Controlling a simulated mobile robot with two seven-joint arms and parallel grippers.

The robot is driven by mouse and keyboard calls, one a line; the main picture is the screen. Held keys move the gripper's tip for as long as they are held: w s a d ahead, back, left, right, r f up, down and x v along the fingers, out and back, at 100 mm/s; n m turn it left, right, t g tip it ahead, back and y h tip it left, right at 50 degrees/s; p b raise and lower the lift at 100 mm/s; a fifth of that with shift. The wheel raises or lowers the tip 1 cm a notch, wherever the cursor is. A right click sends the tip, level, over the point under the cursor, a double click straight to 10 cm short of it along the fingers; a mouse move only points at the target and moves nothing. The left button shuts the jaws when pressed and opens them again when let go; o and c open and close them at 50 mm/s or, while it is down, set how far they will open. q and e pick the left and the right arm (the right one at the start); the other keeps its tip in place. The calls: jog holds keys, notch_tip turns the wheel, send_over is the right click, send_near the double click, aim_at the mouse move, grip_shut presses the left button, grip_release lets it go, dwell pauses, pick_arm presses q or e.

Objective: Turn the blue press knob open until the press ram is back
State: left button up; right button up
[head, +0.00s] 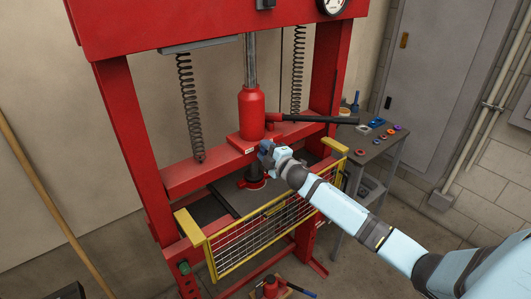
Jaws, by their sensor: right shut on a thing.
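The red press (135,140) stands in front of me, with a red bottle jack (252,112) upright on its crossbeam. A bright metal rod (250,60), which looks like the press ram, stands out of the jack's top up to the red head beam. The blue press knob (262,145) is small and at the foot of the jack, mostly hidden by my gripper. My right gripper (267,152) is shut on the blue knob, reaching in from the lower right. My left gripper is not in view.
A black pump handle (320,119) sticks out right above my gripper. Coil springs (188,105) hang on both sides. A yellow-framed mesh guard (265,232) crosses the front below my arm. A grey side table (375,148) with small coloured parts stands behind at right.

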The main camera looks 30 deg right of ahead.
jog(key=n, duration=0.2)
jog(key=n+b, duration=0.1)
jog(key=n, duration=0.3)
jog(key=shift+f+n, duration=0.25)
jog(key=shift+n, duration=0.15)
jog(key=n, duration=0.5)
jog(key=shift+y+b, duration=0.3)
jog(key=shift+b, duration=0.1)
jog(key=shift+f+n, duration=0.1)
jog(key=shift+n, duration=0.3)
